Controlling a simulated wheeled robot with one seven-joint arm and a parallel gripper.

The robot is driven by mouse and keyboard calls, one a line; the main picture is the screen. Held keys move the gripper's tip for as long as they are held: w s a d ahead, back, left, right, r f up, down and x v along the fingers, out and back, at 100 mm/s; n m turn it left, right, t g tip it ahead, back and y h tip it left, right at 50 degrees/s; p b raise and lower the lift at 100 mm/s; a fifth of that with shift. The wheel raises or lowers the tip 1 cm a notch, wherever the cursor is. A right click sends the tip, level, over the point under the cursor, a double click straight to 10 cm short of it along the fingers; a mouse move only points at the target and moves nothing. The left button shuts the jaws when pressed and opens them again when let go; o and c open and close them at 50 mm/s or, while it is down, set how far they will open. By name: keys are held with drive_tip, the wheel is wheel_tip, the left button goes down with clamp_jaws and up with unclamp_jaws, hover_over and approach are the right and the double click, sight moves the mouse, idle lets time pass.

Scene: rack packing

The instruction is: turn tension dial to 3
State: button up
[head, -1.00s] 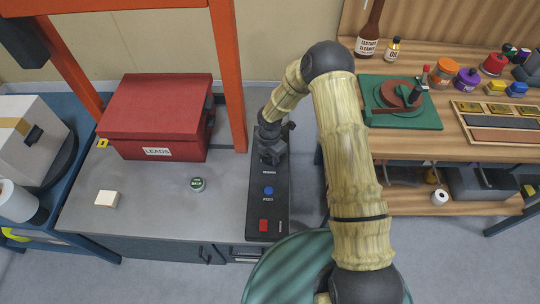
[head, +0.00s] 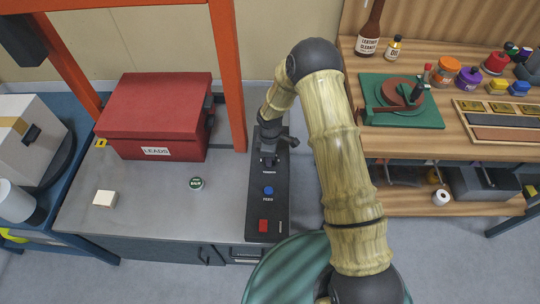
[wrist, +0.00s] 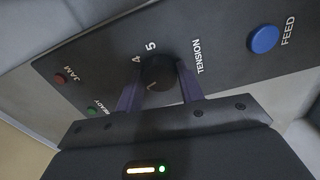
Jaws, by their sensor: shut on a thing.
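The tension dial (wrist: 158,73) is a round black knob on the black control panel (wrist: 215,50). In the wrist view it sits between the two purple fingers of my gripper (wrist: 158,84), which is shut on it. The printed numbers 4 and 5 and the word TENSION show around the dial. The other numbers are hidden, and a faint light mark on the knob is too small to read surely. In the head view my gripper (head: 268,160) is over the far part of the panel (head: 258,212), mostly covering the dial.
The blue FEED button (head: 268,191) and a red button (head: 263,226) are on the panel nearer me. An orange post (head: 228,75) rises close left of my arm.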

drive_tip(key=shift+m, duration=1.6)
drive_tip(key=o, duration=1)
drive_tip(key=shift+r, duration=0.1)
wheel_tip(320, 180, up, 17)
drive_tip(key=shift+r, duration=0.15)
